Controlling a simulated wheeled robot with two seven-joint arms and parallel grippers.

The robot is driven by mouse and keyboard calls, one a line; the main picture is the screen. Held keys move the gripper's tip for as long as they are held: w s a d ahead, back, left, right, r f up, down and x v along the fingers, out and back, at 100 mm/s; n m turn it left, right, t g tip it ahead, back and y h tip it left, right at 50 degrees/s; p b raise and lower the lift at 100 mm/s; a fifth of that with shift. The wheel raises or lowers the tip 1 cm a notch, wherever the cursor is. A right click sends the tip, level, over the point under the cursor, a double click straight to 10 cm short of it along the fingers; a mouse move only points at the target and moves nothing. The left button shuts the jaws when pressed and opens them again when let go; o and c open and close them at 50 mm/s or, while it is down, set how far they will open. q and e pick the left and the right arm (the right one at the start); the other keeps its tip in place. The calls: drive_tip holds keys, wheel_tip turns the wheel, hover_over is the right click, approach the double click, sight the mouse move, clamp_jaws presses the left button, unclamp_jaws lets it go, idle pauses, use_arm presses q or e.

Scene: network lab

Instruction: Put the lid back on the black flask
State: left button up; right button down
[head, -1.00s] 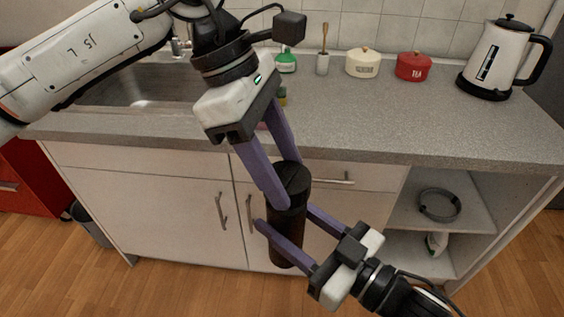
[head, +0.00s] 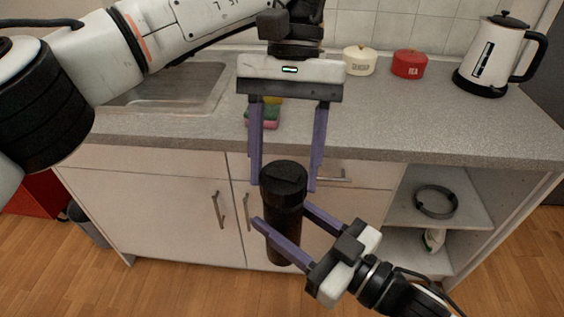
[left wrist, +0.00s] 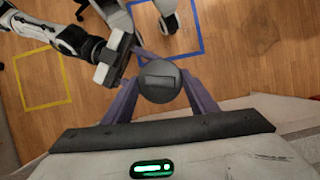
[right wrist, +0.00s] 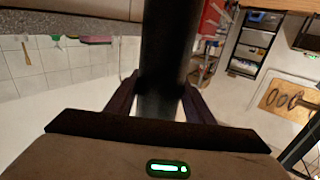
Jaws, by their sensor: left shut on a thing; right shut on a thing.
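The black flask (head: 282,222) is upright in front of the counter, held in the air. The black lid (head: 284,180) sits on its top, in line with the body, with no clear gap showing. My left gripper (head: 286,187) comes from above with one finger on each side of the lid and is shut on it. The lid's round top with a raised bar also shows in the left wrist view (left wrist: 159,82). My right gripper (head: 280,231) comes from the lower right and is shut around the flask body, which fills the middle of the right wrist view (right wrist: 165,60).
The grey counter (head: 400,128) lies behind the flask. It carries a sponge stack (head: 265,117), a cream pot (head: 359,61), a red tea pot (head: 409,64) and a kettle (head: 492,58). The sink (head: 165,88) is at the left. Open shelves are at the right.

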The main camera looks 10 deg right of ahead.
use_arm(q)
drive_tip(key=m+y, duration=0.1)
drive_tip(key=m, duration=0.2)
drive_tip(key=m+t+y, duration=0.1)
drive_tip(key=m, duration=0.1)
drive_tip(key=shift+d+m, duration=0.1)
drive_tip(key=shift+m, duration=0.3)
drive_tip(key=o, duration=1)
drive_tip(key=shift+r, duration=0.1)
